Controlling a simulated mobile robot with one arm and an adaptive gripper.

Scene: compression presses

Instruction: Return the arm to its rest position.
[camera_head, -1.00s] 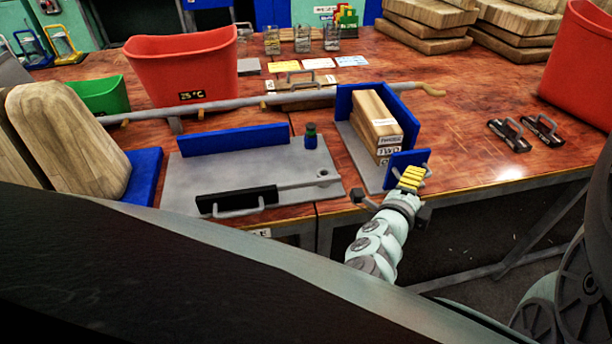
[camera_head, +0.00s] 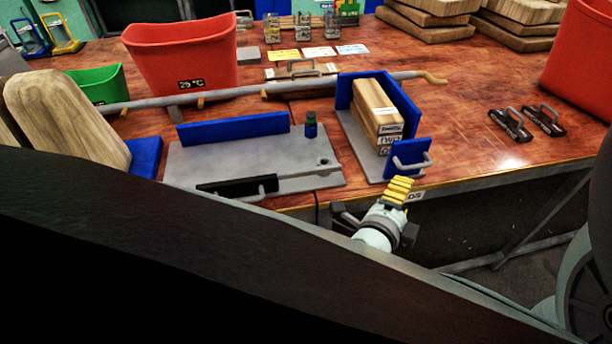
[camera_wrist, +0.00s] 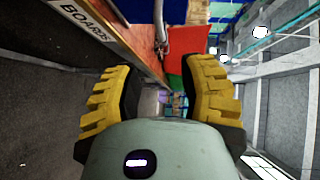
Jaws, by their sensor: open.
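My gripper (camera_head: 397,192), with yellow ribbed fingertips, is at the front edge of the workbench in the head view, just below the blue handled plate of the press. In the wrist view my gripper (camera_wrist: 160,95) shows its two yellow fingers spread apart with nothing between them. Part of my arm is hidden behind the large dark shape in the foreground of the head view.
The grey press (camera_head: 350,137) with blue walls holds wooden boards (camera_head: 377,112). A grey plate (camera_head: 230,158) with a blue fence (camera_head: 233,128) lies left of it. A red bin (camera_head: 182,60) stands behind. Black handled pieces (camera_head: 511,126) lie at right; bench between is clear.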

